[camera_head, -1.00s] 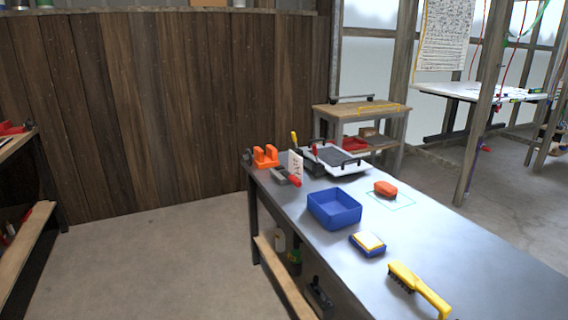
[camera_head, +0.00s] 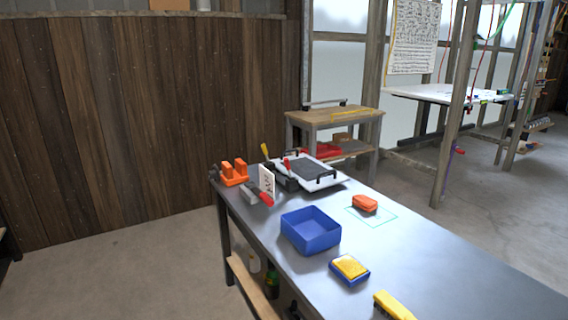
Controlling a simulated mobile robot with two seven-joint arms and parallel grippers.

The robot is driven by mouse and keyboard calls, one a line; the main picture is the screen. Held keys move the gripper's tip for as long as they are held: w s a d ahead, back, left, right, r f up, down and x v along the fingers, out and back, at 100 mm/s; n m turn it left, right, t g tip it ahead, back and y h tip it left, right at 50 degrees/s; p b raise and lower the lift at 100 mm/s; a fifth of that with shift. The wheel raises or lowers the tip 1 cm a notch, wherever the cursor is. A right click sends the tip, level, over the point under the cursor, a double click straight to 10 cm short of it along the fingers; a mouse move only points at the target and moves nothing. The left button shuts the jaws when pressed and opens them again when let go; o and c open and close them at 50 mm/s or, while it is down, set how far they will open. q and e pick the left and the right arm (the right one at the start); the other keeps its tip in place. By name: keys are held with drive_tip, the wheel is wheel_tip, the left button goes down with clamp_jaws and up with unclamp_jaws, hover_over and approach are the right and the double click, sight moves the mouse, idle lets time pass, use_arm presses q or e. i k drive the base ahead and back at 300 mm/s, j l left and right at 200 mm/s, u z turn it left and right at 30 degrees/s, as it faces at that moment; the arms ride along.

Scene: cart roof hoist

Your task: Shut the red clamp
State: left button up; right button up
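A grey device with a red handle (camera_head: 266,199) lies at the left edge of the metal table, in front of an orange block-like piece (camera_head: 234,172). It may be the red clamp, but it is too small to tell whether its jaws are open or shut. A second small red handle (camera_head: 287,163) stands up beside a white and dark tray-like device (camera_head: 314,174); what it belongs to is unclear. Neither of my grippers is in view.
On the metal table (camera_head: 400,243) are a blue bin (camera_head: 310,231), a yellow and blue sponge-like block (camera_head: 349,269), a yellow-handled brush (camera_head: 393,305) and an orange-red object (camera_head: 365,203) inside an outlined square. Open concrete floor (camera_head: 130,265) lies left of the table.

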sight(286, 162)
drive_tip(key=i+j, duration=1.9)
drive_tip(key=i+j+z, duration=0.4)
drive_tip(key=j, duration=0.2)
